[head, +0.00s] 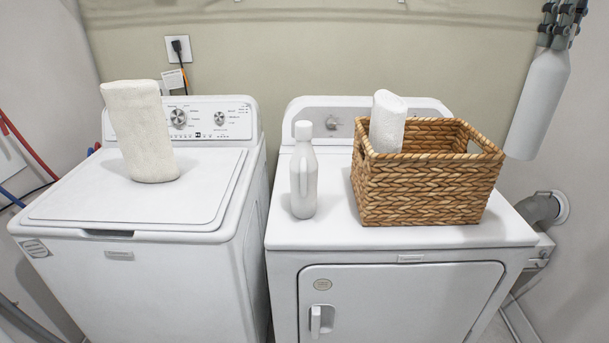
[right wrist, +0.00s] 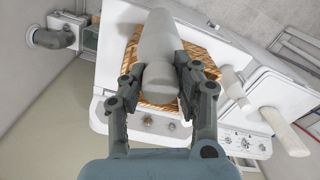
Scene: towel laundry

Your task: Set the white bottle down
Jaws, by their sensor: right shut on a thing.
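A white bottle (head: 540,95) hangs tilted in the air at the upper right of the head view, right of the wicker basket and above the dryer's top. My right gripper (head: 562,18) is shut on one end of it; the right wrist view shows both fingers of the gripper (right wrist: 162,75) on either side of the bottle (right wrist: 160,40). A second white bottle (head: 304,180) stands upright on the dryer (head: 290,235), left of the basket. My left gripper is in neither view.
The wicker basket (head: 425,190), with a rolled white towel (head: 387,122) in it, takes up the dryer's right half. Another rolled towel (head: 140,132) stands on the washer (head: 90,205). Bare dryer top shows around the standing bottle and in a strip right of the basket.

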